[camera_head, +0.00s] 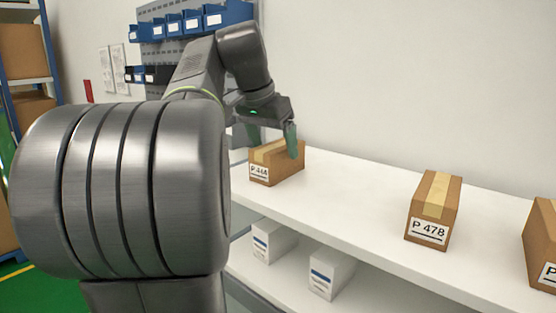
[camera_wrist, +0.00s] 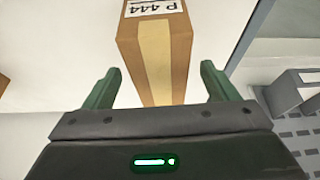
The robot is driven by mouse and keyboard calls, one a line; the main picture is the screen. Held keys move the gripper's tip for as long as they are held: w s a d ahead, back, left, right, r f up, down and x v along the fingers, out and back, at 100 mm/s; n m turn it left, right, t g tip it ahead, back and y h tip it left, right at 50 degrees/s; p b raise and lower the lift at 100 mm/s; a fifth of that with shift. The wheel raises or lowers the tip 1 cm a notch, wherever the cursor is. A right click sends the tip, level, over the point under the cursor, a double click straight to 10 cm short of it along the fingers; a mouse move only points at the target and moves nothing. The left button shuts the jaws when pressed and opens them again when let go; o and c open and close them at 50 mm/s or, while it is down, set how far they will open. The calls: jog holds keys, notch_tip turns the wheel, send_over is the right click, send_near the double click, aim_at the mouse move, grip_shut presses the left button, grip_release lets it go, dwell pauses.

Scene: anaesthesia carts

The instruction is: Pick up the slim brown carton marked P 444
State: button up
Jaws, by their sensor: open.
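The slim brown carton marked P 444 (camera_head: 278,165) stands on the upper white shelf, with tan tape along its top and a white label on its front. In the wrist view the carton (camera_wrist: 155,55) lies ahead, its label at the top edge of the picture. My gripper (camera_head: 272,133) is over the carton in the head view. In the wrist view my gripper (camera_wrist: 160,88) is open, with one green finger on each side of the carton's near end. Gaps show between the fingers and the carton. My arm hides part of the shelf's left end.
A carton marked P 478 (camera_head: 433,210) stands on the same shelf (camera_head: 345,195) to the right, and another brown carton (camera_head: 541,240) is at the right edge. White boxes (camera_head: 331,274) stand on the lower shelf. Blue bins (camera_head: 192,20) hang behind my arm.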

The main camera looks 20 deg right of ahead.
aim_at(275, 146)
jog(key=x, duration=0.4)
jog(key=shift+d+f+p, duration=0.15)
jog(key=shift+p, duration=0.2)
jog(key=shift+c, duration=0.4)
jog(key=c, duration=1.1)
jog(key=shift+o, duration=0.2)
